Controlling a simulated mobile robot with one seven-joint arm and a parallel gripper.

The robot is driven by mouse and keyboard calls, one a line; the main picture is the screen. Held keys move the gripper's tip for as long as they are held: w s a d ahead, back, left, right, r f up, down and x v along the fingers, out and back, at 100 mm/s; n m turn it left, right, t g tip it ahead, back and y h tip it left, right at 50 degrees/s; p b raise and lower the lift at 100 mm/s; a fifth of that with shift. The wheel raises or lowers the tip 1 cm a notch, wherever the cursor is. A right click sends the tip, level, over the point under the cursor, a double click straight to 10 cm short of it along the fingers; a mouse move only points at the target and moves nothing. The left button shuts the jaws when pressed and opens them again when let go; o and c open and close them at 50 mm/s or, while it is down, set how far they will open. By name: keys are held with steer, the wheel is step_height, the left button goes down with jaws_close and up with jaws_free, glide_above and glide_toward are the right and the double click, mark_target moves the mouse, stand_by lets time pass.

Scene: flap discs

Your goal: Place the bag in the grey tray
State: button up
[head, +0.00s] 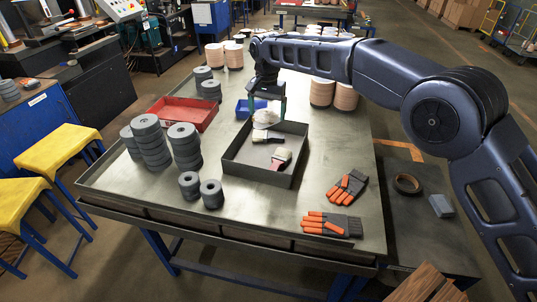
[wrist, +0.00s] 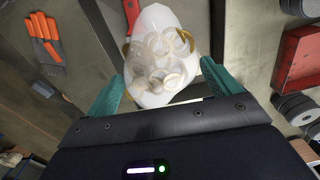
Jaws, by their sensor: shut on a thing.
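The bag (head: 266,119) is clear with a white part and holds several pale ring-shaped pieces; it fills the middle of the wrist view (wrist: 160,62). My gripper (head: 268,104) has its green fingers on either side of the bag and is shut on it. It holds the bag over the far part of the grey tray (head: 255,176). I cannot tell whether the bag's underside touches anything. A brush (head: 280,158) with a dark red handle lies in the tray. A red handle (wrist: 131,12) shows beyond the bag in the wrist view.
A red tray (head: 185,113) and stacks of grey discs (head: 186,147) stand left of the grey tray. A small blue bin (head: 246,107) is behind it. Orange-and-grey gloves (head: 331,224) lie at the front right. Wooden disc stacks (head: 321,93) stand behind.

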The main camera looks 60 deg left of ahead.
mark_target(254, 118)
steer(key=s, duration=0.2)
steer(key=s+r, duration=0.1)
steer(key=shift+s+a, duration=0.3)
steer(key=shift+a, duration=0.05)
steer(key=shift+s, duration=0.35)
steer(key=shift+s+f, duration=0.15)
steer(key=shift+f, duration=0.15)
step_height(254, 118, down, 19)
steer(key=o, duration=0.9)
steer(key=shift+f, duration=0.15)
step_height(254, 118, up, 12)
